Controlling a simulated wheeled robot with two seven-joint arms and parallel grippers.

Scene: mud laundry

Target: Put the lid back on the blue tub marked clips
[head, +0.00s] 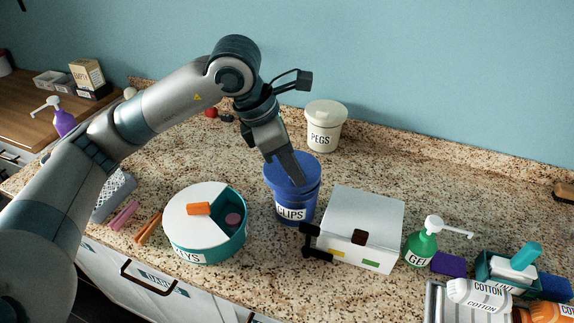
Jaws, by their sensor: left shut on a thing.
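The blue tub marked CLIPS (289,213) stands upright on the speckled counter in the middle of the view. Its blue lid (308,170) is at the tub's mouth, roughly level. I cannot tell whether it is fully seated. My left gripper (291,180) reaches down from above and is shut on the lid; the fingers hide part of the lid's top. My right gripper is not in view.
A round teal container with a white top (180,222) stands to the left. A white box (367,217) is close at right, with a green GEL pump bottle (421,246) beyond. A cream PEGS tub (322,135) stands behind. Orange and pink pegs (147,228) lie at left.

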